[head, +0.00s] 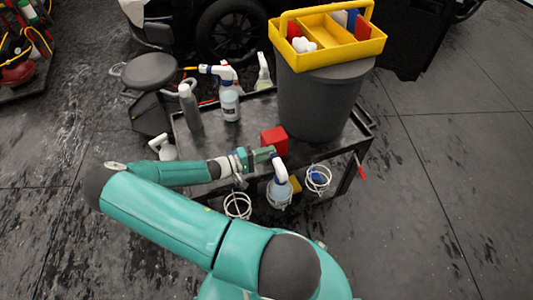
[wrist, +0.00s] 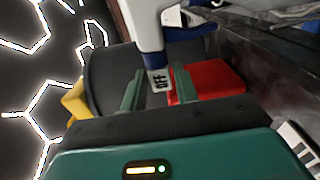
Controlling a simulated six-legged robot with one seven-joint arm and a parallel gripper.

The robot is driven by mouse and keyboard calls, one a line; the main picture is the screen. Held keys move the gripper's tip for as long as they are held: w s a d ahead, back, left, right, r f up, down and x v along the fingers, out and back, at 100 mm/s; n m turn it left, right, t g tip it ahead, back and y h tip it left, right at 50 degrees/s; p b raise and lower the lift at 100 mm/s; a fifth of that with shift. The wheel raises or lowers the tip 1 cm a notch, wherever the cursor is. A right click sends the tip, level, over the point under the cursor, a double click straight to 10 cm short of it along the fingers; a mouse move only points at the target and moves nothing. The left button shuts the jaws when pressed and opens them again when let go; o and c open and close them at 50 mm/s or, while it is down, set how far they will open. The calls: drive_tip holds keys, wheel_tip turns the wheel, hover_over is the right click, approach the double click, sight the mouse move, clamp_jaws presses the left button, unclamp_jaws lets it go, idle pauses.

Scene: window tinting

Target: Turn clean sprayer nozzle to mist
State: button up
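A spray bottle (head: 280,190) with a white and blue head hangs upright in a wire ring at the cart's near edge. In the wrist view its white head (wrist: 147,22) points its nozzle (wrist: 159,82) toward me, and the nozzle face reads "OFF". My gripper (head: 270,153) is at the nozzle. In the wrist view the two green fingers of my gripper (wrist: 158,88) stand apart, one on each side of the nozzle. A narrow gap shows on the left; I cannot tell whether the right finger touches. No label naming this sprayer is readable.
A red block (head: 274,140) lies on the cart (head: 205,163) just behind the nozzle. A grey bin (head: 318,105) bears a yellow caddy (head: 325,60). Another spray bottle (head: 229,103) and a grey can (head: 190,108) stand farther back. Floor at right is clear.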

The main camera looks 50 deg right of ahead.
drive_tip(key=shift+o, duration=1)
drive_tip(key=v, duration=1.3)
drive_tip(key=shift+w+a, duration=0.15)
drive_tip(key=shift+a, duration=0.2)
